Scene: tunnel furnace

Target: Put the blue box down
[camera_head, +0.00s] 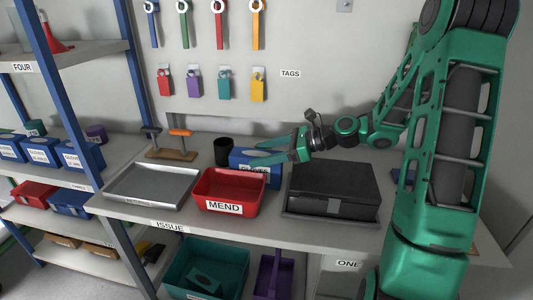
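The blue box (241,157) with a white label is on the bench side behind the red bin marked MEND (229,187), whose rim hides its lower part. My gripper (259,155) reaches in from the right. Its two green fingers lie on either side of the blue box near its top, one on the far side and one across the near side. The gripper looks shut on the box. Whether the box's underside touches the bench cannot be told.
A grey tray (150,187) lies left of the red bin. A black cup (222,151) stands close left of the blue box. A black case (333,187) sits to the right. More blue boxes (80,156) are on the left shelf. Tags hang on the back wall.

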